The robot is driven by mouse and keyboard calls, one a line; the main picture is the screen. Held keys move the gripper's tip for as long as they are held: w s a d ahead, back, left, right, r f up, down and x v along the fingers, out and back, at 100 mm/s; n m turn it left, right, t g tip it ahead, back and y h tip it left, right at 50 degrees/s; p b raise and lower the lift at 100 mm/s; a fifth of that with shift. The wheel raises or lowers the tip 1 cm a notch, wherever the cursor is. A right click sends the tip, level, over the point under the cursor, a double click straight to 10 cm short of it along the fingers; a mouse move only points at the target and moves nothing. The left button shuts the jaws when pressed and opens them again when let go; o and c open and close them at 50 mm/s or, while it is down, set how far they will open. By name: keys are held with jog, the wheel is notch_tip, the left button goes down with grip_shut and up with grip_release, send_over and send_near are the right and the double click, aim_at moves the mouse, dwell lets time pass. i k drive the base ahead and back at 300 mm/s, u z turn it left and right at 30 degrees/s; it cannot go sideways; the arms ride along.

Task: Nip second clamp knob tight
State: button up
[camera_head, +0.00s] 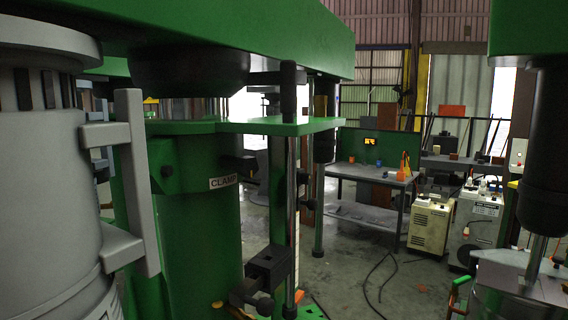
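A green machine column (205,235) stands left of centre with a white label reading CLAMP (224,181). A black block (270,266) with dark knob-like ends (262,304) is low beside the column, at a vertical rod (291,200). I cannot tell which of these is the second clamp knob, or how tight any knob is. I cannot make out my gripper anywhere in this view.
A large grey cylinder (45,190) with a grey bar handle (137,180) fills the left foreground. A green beam (270,35) crosses overhead. A dark column (548,150) and metal vessel (520,283) stand at right. A workbench (370,174) and cream units (431,224) are behind. Cables cross the floor.

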aim_at(247, 166)
jog(key=z, duration=0.75)
jog(key=k, duration=0.65)
jog(key=u, duration=1.45)
jog(key=i, duration=1)
jog(key=u, duration=0.05)
